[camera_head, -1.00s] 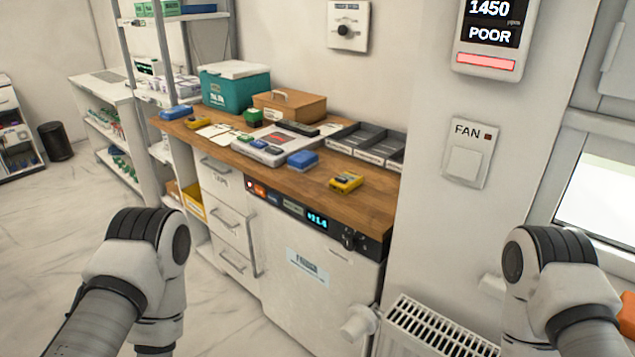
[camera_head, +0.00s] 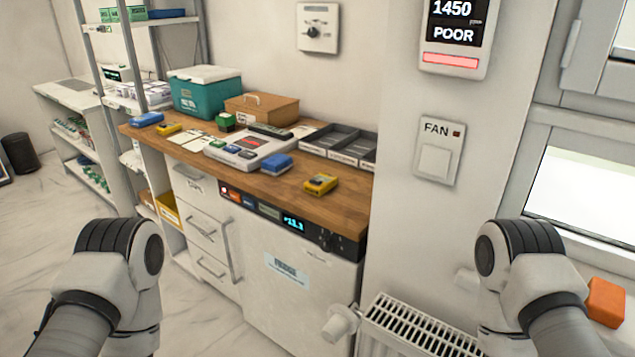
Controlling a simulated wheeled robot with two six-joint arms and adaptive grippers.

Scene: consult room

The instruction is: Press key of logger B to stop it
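Several small logger-like devices lie on the wooden counter (camera_head: 345,205). A yellow one (camera_head: 321,183) is near the right front edge, and a blue one (camera_head: 277,164) lies to its left. Another yellow one (camera_head: 168,129) and another blue one (camera_head: 147,119) are at the far left end. Smaller green and blue pieces sit on a white tray or board (camera_head: 248,155) in the middle. I cannot read any label, so I cannot tell which is logger B. Both my arms show in the lower corners, apart from the counter. Neither gripper is in view.
A teal cooler box (camera_head: 200,95), a brown box (camera_head: 262,108) and grey trays (camera_head: 335,143) stand at the back of the counter. Below is a fridge (camera_head: 285,280). A radiator (camera_head: 415,325) and a wall-mounted FAN switch (camera_head: 437,150) are to the right. Floor is open at left.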

